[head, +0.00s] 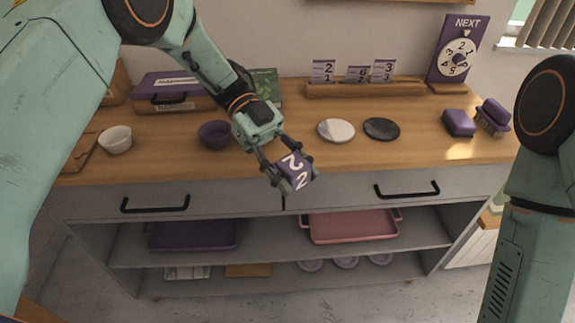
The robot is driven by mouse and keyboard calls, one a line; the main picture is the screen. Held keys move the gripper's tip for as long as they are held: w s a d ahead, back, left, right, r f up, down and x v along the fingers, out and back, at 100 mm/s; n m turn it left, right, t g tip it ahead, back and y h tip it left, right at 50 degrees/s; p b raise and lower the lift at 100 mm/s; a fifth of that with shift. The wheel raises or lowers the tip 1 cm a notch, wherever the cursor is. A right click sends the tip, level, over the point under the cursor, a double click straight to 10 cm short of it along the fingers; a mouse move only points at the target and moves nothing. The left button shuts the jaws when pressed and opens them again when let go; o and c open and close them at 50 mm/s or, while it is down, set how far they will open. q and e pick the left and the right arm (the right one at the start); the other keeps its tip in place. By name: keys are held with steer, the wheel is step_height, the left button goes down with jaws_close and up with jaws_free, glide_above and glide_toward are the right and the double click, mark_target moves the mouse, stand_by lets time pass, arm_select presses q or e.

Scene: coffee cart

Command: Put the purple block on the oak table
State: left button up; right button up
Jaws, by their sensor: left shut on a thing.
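My left gripper (281,165) is shut on a purple block (298,175) with white figure 2s on its faces. It holds the block in front of the cart's front edge, over the drawer fronts in the picture. The wooden top (370,160) of the grey cabinet lies behind the block; I cannot tell whether it is the oak table. My right arm comes in at the right edge, but its gripper is out of view. Another purple block (459,123) rests on the wooden top at the right.
A white bowl (116,140), a purple bowl (214,134), a pale disc (336,130) and a dark disc (381,129) stand on the top. A card rack (365,89) and a NEXT dial sign (458,50) stand behind. A purple tray (193,236) and pink tray (352,227) lie below.

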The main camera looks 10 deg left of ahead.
arm_select(q)
steer(key=shift+w+d+f+m+g+y, duration=0.2)
steer(key=shift+f+m+g+y, duration=0.15)
steer(key=shift+f+m+y, duration=0.1)
steer(key=shift+w+d+f+m+g+y, duration=0.2)
steer(key=shift+f+m+g+y, duration=0.15)
steer(key=shift+m, duration=0.1)
